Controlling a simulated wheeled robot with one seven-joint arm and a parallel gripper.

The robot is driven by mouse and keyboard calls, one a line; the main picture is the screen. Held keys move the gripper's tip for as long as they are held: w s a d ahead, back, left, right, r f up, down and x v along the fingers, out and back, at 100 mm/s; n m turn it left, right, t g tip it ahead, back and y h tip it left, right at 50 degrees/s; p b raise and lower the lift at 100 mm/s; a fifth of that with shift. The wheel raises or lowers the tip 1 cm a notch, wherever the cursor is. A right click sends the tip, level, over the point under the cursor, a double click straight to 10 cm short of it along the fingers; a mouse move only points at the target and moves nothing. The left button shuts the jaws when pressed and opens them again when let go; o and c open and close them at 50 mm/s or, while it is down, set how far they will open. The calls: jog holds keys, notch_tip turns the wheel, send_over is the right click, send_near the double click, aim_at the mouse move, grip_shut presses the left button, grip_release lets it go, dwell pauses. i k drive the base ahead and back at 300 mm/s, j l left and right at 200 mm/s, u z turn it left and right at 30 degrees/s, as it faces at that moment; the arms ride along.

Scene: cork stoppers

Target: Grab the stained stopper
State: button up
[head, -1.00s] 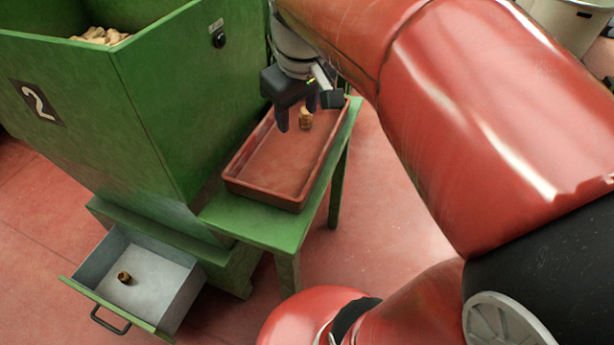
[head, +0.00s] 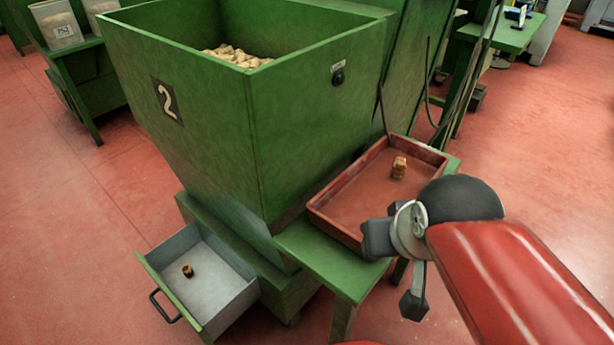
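One cork stopper (head: 399,168) stands in the red tray (head: 345,236), toward its far end; it is light brown with darker brown patches. A second stopper (head: 188,271) is in the open grey drawer (head: 212,300) at lower left; it looks darker brown, with a dark end. I cannot tell for sure which one counts as stained. My gripper (head: 378,240) is at the tray's near right edge, seen from behind and apart from both stoppers. Its fingertips are hidden or unclear, so its opening does not show. No stopper shows in it.
The green machine (head: 205,120) marked 2, with many corks (head: 235,57) in its hopper, stands between drawer and the back. A green table (head: 318,262) carries the tray. Red floor (head: 80,240) is clear at left of the drawer.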

aim_at(187, 271)
jog(key=u, duration=1.4)
jog(key=i+j+z, duration=0.15)
jog(key=j+z, duration=0.2)
jog(key=j, duration=0.3)
jog(key=j+z, duration=0.3)
jog(key=j, duration=0.4)
jog(key=i+j+z, duration=0.4)
jog(key=i+j, duration=0.1)
jog(key=i, duration=0.1)
